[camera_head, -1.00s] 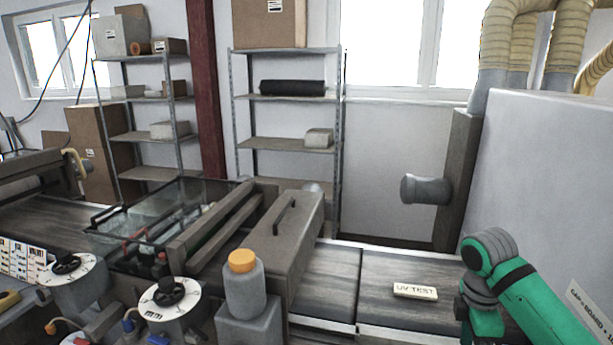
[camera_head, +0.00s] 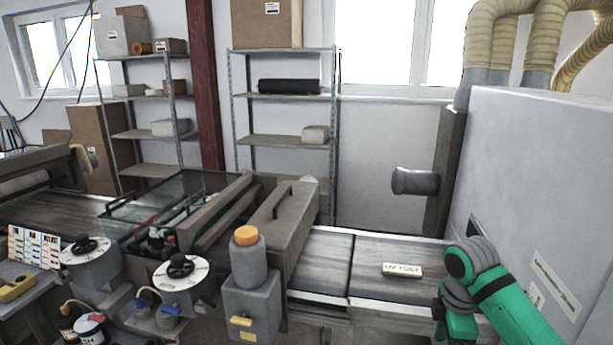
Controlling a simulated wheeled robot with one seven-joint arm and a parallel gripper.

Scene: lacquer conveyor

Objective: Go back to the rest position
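My green and grey arm (camera_head: 490,285) shows at the lower right, in front of the conveyor's right end. Its grey joint is near the UV TEST block. My gripper is not in view; the arm runs out of the bottom of the picture. The pale UV TEST block (camera_head: 402,270) lies flat on the conveyor (camera_head: 385,252), left of my arm and apart from it in the picture.
A grey machine housing (camera_head: 540,170) stands close on the right. A grey bottle with an orange cap (camera_head: 248,262) stands on a box in front. Two dial units (camera_head: 181,283) and (camera_head: 86,262) are at lower left. Shelves (camera_head: 290,140) stand behind.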

